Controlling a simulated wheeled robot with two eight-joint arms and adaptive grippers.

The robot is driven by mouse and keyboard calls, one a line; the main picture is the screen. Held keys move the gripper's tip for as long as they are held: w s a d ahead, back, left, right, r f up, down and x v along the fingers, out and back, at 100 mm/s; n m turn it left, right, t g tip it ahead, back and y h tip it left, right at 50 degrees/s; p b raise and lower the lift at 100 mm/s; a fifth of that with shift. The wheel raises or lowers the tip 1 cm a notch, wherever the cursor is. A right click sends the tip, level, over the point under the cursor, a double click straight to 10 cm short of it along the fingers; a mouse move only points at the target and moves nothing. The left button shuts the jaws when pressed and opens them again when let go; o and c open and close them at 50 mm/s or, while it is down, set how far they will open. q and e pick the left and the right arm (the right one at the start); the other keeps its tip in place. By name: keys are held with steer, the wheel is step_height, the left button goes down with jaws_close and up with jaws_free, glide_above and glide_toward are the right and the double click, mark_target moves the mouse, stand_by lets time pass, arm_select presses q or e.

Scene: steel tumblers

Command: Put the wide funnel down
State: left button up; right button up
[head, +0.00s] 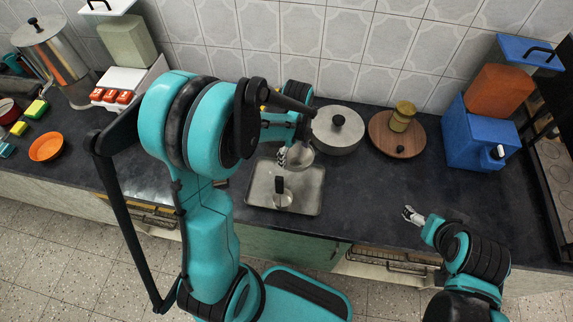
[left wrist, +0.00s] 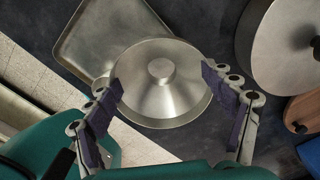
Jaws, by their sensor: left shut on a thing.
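The wide funnel (left wrist: 160,105) is a shiny metal cone with a broad round rim, its narrow end toward the camera in the left wrist view. My left gripper (left wrist: 162,84) is shut on it, one finger at each side. In the head view the funnel (head: 300,157) is partly hidden by my left gripper (head: 292,155), near the back right edge of the metal tray (head: 316,207). I cannot tell whether it touches anything below. My right gripper (head: 411,216) is over the counter at the right, holding nothing I can see; its fingers are too small to judge.
A small item with a black handle (head: 280,186) stands in the tray. A lidded pot (head: 337,138) is close behind right. A round wooden board (head: 383,143) bears a jar (head: 402,116); a blue container (head: 470,138) stands farther right. Dark counter is clear right of the tray.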

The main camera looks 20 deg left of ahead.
mark_target(296, 160)
arm_select(q)
steer(key=shift+s+a+f, duration=0.2)
steer(key=shift+a+f, duration=0.2)
steer(key=shift+a, duration=0.15)
steer(key=shift+s+a+f, duration=0.2)
steer(key=shift+a+f, duration=0.2)
steer(key=shift+a, duration=0.15)
steer(key=shift+f+b, duration=0.95)
steer(key=shift+f, duration=1)
steer(key=shift+f, duration=0.15)
steer(key=o, duration=1.1)
